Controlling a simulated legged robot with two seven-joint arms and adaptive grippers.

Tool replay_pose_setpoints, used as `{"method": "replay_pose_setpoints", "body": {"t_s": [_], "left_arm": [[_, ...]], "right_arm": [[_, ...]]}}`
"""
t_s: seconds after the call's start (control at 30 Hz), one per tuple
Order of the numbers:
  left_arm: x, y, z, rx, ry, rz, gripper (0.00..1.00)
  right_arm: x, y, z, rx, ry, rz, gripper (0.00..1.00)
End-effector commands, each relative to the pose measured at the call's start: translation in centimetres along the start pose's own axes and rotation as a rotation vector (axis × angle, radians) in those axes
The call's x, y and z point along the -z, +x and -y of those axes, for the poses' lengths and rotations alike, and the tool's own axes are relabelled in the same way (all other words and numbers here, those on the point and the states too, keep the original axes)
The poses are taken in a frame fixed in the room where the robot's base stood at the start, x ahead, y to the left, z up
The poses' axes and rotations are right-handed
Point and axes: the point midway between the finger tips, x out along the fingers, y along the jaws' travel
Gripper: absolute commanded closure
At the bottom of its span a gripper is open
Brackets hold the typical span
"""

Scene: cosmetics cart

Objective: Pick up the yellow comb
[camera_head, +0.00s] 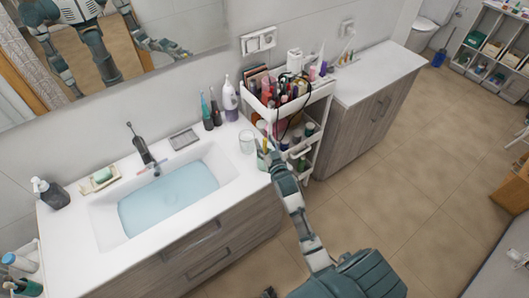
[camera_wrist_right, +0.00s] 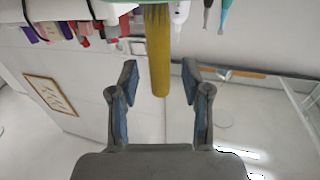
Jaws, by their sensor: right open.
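The yellow comb (camera_wrist_right: 158,50) shows in the right wrist view as a long, upright yellow bar with a rounded end. My right gripper (camera_wrist_right: 158,85) is open, with one finger on each side of the bar and a gap on both sides. In the head view the right gripper (camera_head: 269,156) is at the cart's near left corner, beside the sink counter. A small bit of yellow (camera_head: 265,147) shows at its tip there. My left gripper cannot be made out.
The white cart (camera_head: 318,97) is packed with cosmetics and a black cable hangs over its side. A clear glass (camera_head: 246,142) and several bottles stand on the sink counter (camera_head: 90,212) close left of the gripper. A wooden cabinet (camera_head: 360,128) stands right of the cart. The floor (camera_head: 400,190) is clear.

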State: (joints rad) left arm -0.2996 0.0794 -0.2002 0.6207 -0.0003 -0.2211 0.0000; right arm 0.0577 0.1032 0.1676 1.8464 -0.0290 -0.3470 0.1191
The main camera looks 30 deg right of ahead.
Motion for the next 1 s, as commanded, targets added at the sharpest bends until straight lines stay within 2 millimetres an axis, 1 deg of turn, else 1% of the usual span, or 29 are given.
{"method": "replay_pose_setpoints", "body": {"t_s": [0.07,0.27,0.37,0.4,0.47,0.77,0.83,0.93,1.0], "left_arm": [[0.0,-0.1,0.0,0.0,0.0,-0.001,0.6],[0.1,0.0,0.0,0.0,0.0,-0.001,0.6],[0.1,0.0,0.0,0.0,0.0,-0.001,0.6],[0.1,0.0,0.0,0.0,0.0,-0.001,0.6],[0.0,0.0,0.0,0.0,0.0,-0.001,0.6],[0.0,0.0,0.0,0.0,-0.001,-0.001,0.6],[0.0,0.0,0.0,0.0,-0.001,-0.001,0.6],[0.0,0.0,0.0,0.0,-0.001,-0.001,0.6],[0.0,0.0,0.0,0.0,-0.001,-0.001,0.6]], "right_arm": [[0.0,0.5,0.0,0.0,0.0,-0.001,0.52],[0.0,0.5,0.0,0.0,0.0,-0.001,0.52],[0.0,0.5,0.0,0.0,0.0,-0.001,0.75],[0.0,0.5,0.0,0.0,0.0,-0.001,0.85],[0.0,0.5,0.0,0.0,0.0,0.0,1.0],[0.0,0.5,0.0,0.0,0.0,0.0,1.0],[0.3,0.5,0.0,0.0,0.0,-0.001,1.0],[1.6,0.5,0.0,0.0,0.0,-0.004,1.0],[3.0,0.5,0.0,0.001,0.0,-0.005,1.0]]}}
